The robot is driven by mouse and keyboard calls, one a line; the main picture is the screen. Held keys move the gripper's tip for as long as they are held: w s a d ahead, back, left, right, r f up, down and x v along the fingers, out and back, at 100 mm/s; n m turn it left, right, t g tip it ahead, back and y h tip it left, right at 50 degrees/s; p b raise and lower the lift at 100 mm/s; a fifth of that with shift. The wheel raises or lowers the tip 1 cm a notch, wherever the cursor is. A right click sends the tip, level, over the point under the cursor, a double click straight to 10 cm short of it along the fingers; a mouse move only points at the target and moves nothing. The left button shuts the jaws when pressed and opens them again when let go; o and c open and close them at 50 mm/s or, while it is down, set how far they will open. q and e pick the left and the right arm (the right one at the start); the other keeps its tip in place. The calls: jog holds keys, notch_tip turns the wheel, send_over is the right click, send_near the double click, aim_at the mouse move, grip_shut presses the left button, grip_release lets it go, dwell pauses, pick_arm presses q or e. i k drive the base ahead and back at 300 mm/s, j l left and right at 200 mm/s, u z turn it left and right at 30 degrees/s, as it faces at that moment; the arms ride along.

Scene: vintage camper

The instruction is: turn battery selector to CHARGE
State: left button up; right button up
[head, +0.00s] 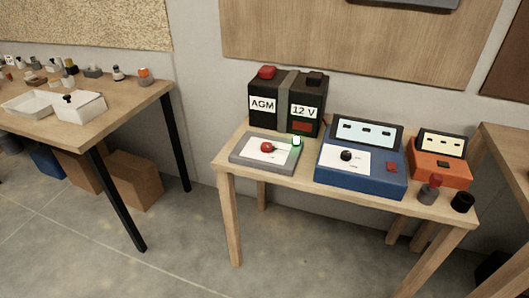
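The battery selector appears to be the flat grey box (237,153) at the front left of the small wooden table. It has a white face, a red round knob (266,147) with a pointer toward the right, and a green strip with a small light at its right side. Its lettering is too small to read, so I cannot tell which position is CHARGE. A black battery (289,88) marked AGM and 12 V stands behind it. Neither of my grippers is in view.
A blue device (380,184) with a black knob (346,156) stands right of the selector. An orange device (455,176), a red-topped grey piece (430,190) and a black cylinder (463,201) are further right. A cluttered table (130,95) stands left; open floor lies between.

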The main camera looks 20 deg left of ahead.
aim_at(266, 147)
jog(key=i+l+u, duration=0.25)
jog(key=i+l, duration=0.8)
jog(key=l, duration=0.1)
